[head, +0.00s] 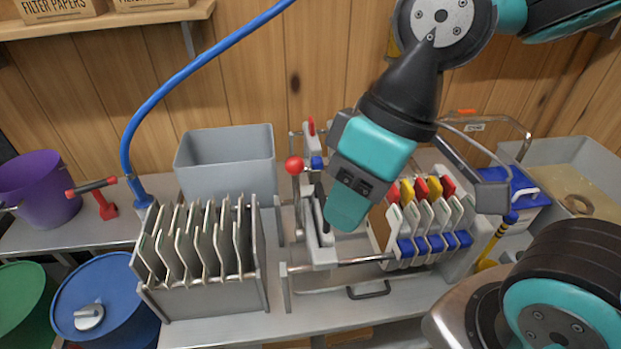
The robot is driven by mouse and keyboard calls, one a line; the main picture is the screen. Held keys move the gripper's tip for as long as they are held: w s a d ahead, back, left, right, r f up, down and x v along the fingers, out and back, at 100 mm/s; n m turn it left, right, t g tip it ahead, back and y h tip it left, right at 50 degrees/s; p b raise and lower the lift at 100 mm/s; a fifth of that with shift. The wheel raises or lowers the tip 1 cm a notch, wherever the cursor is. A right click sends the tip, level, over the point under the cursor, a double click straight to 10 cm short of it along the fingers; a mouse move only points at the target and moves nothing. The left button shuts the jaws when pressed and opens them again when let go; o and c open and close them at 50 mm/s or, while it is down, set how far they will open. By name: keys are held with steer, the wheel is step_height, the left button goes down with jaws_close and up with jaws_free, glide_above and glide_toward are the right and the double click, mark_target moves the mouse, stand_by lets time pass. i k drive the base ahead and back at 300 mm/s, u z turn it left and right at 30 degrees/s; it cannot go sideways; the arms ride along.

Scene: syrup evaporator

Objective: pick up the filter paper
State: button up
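Boxes labelled "FILTER PAPERS" stand on the wooden shelf at the top left: one box (57,8) at the left and another box (148,4) beside it, both cut off by the top edge. I cannot make out a loose filter paper for certain. A tan sheet-like edge (378,229) shows at the left end of the plates in the filter press, partly hidden by my gripper. My gripper (347,207) points down over the middle of the press, well away from the boxes. Its fingers are seen edge-on, so I cannot tell their opening or whether they hold anything.
The press (345,262) has several pale plates with blue, red and yellow tabs. A rack of plates (203,262) and a grey bin (226,157) stand left of it. A blue hose (185,68) arcs above. Buckets and drums crowd the left; a grey basin (570,160) is at right.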

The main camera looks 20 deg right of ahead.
mark_target(383, 224)
steer(key=z, duration=2.9)
steer(key=k, duration=0.95)
steer(key=u, duration=1.35)
steer(key=i, duration=0.5)
steer(key=z, duration=0.05)
